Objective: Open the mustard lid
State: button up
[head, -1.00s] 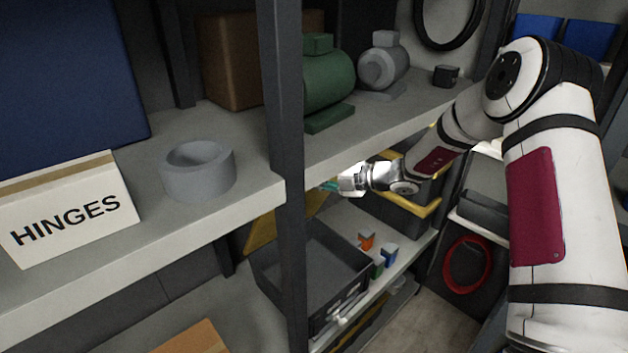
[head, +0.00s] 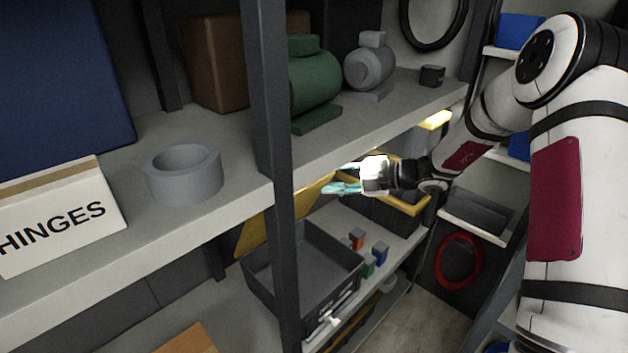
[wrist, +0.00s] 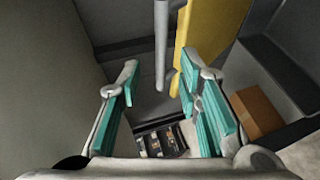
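The mustard lid (head: 262,232) stands raised and tilted at the back of an open grey box (head: 262,290) on the lower shelf. A dark post hides part of it in the head view. In the wrist view the lid (wrist: 215,40) is a yellow panel beyond my right finger. My gripper (head: 338,188) is under the upper shelf, near the lid's upper end. In the wrist view its teal-padded fingers (wrist: 158,82) are apart with nothing held between them. A grey rod (wrist: 162,45) shows beyond the fingertips, beside the lid. I cannot tell whether the gripper touches the lid.
The upper shelf's edge (head: 345,150) is just above my gripper. The dark post (head: 272,170) stands to its left. A dark bin with a yellow rim (head: 405,207) is close behind. Small coloured blocks (head: 368,266) lie right of the grey box. The box looks empty inside.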

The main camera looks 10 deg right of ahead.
jog(key=shift+v, duration=1.8)
jog(key=c, duration=0.4)
jog(key=shift+f+n+y, duration=0.3)
grip_shut()
jog(key=s+d+f+n+g+y+b, duration=0.25)
jog(key=s+f+n+g+y, duration=0.2)
jog(key=f+n+y, duration=0.3)
jog(key=w+a+r, duration=0.2)
jog(key=a, duration=0.3)
jog(key=w+a+r+p, duration=0.1)
jog(key=w+a+r, duration=0.1)
jog(key=a, duration=0.4)
jog(key=shift+w+a+h, duration=0.25)
jog(key=shift+w+h, duration=0.1)
jog(key=shift+w, duration=0.1)
